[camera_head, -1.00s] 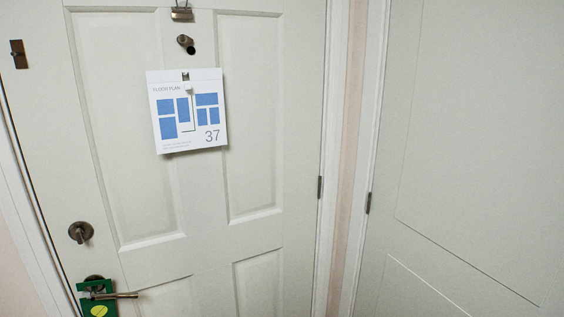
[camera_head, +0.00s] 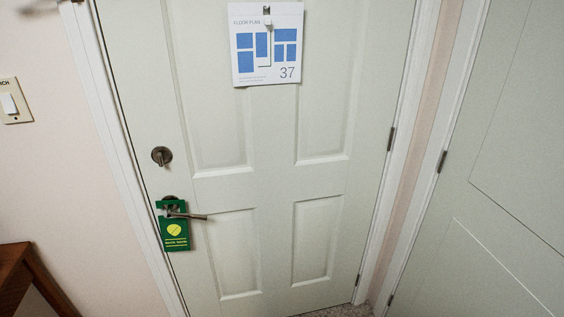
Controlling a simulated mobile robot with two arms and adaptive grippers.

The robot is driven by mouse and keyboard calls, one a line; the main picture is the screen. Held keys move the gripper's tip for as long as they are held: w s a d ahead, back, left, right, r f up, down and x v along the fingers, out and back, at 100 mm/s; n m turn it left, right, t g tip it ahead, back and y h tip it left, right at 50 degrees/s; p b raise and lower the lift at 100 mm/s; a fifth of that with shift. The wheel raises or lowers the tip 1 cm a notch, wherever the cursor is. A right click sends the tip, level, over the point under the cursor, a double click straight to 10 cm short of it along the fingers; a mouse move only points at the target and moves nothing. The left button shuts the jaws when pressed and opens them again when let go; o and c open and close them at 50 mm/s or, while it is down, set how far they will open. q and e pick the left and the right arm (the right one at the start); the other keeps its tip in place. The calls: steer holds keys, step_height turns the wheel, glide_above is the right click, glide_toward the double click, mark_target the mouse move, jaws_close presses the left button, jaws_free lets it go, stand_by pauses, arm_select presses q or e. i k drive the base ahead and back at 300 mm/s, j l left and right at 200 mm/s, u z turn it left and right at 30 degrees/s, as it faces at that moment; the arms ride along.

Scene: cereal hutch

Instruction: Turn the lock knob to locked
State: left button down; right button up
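The lock knob (camera_head: 161,156) is a small dark metal thumb-turn on a round plate, near the left edge of the white door (camera_head: 270,190). Its turn piece looks close to upright, tilted slightly. The door looks shut in its frame. Below the knob is a lever handle (camera_head: 187,215) pointing right, with a green door hanger (camera_head: 175,232) on it. Neither of my grippers is in view.
A floor plan sheet (camera_head: 266,48) hangs on the upper door. A light switch (camera_head: 10,104) is on the left wall. A brown wooden furniture piece (camera_head: 30,280) stands at the lower left. Another pale door panel (camera_head: 500,170) is at the right. The space before the door looks clear.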

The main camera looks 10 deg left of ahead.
mark_target(160, 157)
steer(key=u, duration=1.25)
